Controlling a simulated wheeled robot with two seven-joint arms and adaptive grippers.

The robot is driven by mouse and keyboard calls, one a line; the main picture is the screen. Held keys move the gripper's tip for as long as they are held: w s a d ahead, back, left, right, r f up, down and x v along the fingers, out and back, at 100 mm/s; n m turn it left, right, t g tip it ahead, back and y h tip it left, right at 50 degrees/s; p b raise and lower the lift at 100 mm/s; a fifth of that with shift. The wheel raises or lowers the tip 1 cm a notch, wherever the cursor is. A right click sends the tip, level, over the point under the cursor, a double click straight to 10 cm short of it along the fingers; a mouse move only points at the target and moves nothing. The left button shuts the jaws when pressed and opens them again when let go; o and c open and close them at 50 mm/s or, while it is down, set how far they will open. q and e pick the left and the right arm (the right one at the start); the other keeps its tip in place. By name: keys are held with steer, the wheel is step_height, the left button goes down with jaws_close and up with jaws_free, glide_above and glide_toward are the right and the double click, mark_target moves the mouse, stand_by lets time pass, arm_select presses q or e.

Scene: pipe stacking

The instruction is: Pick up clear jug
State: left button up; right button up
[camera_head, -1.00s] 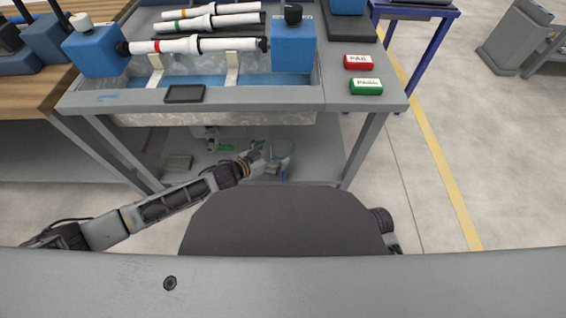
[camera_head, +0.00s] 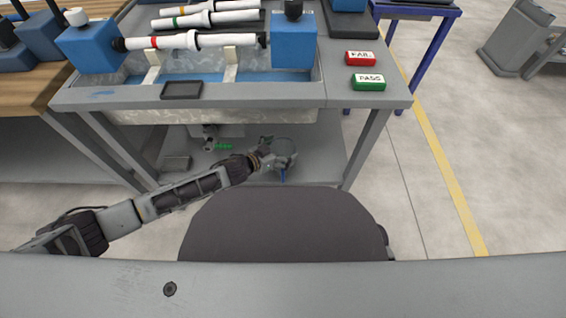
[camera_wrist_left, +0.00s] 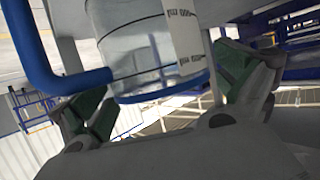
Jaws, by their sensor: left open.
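The clear jug (camera_head: 287,148) stands on the lower shelf under the bench in the head view. In the left wrist view the jug (camera_wrist_left: 135,45) is large, with a blue handle on its left, a blue rim or base band and a white label strip. My left gripper (camera_head: 268,152) is just left of the jug in the head view. In the left wrist view my left gripper (camera_wrist_left: 165,92) is open, its green-padded fingers spread to either side of the jug. I cannot tell whether either finger touches it. My right gripper is not in view.
The grey bench edge (camera_head: 225,102) and sink basin hang above the shelf (camera_head: 325,165). A bench leg (camera_head: 362,150) stands right of the jug. Pipes rest above the basin. Green fittings (camera_head: 222,146) lie on the shelf at left.

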arm_select(q)
steer(key=c, duration=1.3)
steer(key=shift+r, duration=0.1)
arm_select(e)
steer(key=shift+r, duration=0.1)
